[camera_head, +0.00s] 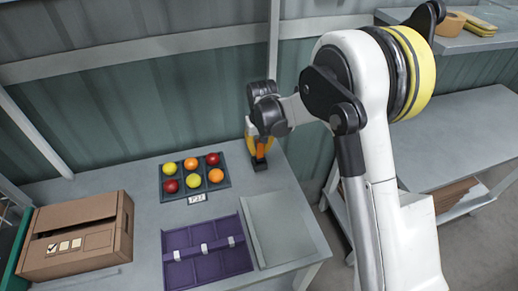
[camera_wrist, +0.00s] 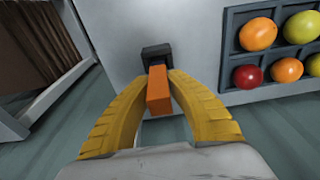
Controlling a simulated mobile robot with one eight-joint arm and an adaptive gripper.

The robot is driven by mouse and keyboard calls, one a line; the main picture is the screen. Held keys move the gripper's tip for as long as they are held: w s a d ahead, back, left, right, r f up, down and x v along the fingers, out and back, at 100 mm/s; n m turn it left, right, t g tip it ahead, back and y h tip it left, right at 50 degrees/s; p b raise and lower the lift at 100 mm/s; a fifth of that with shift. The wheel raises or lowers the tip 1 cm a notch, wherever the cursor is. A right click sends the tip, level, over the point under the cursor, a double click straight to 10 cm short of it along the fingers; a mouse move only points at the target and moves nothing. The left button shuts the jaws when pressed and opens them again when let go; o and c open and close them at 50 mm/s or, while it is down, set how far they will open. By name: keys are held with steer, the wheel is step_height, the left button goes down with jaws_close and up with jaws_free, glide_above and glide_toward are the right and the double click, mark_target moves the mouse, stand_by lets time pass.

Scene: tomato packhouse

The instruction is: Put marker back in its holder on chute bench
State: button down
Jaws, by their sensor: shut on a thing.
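The orange marker (camera_head: 261,149) is upright between the yellow fingers of my gripper (camera_head: 257,147), at the back right corner of the grey bench (camera_head: 140,190). The small black holder (camera_head: 259,164) stands on the bench directly below it. In the wrist view my gripper (camera_wrist: 160,92) is closed on the marker (camera_wrist: 159,92), with one finger on each side. The marker's far end meets the dark holder (camera_wrist: 156,51) in that view. Whether its tip is inside the holder or just above it, I cannot tell.
A dark tray (camera_head: 182,183) with several red, orange and yellow tomatoes lies left of the holder, a small label (camera_head: 197,198) before it. A purple divided tray (camera_head: 207,268), a grey panel (camera_head: 270,230) and a cardboard box (camera_head: 75,245) sit nearer. A wall (camera_head: 150,110) stands behind.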

steer(key=shift+f+b, duration=1.25)
steer(key=shift+f, duration=0.35)
steer(key=c, duration=1.3)
jaws_free()
steer(key=shift+c, duration=0.2)
steer(key=c, duration=0.3)
steer(key=shift+r+p, duration=2.05)
steer(key=shift+r, duration=1.5)
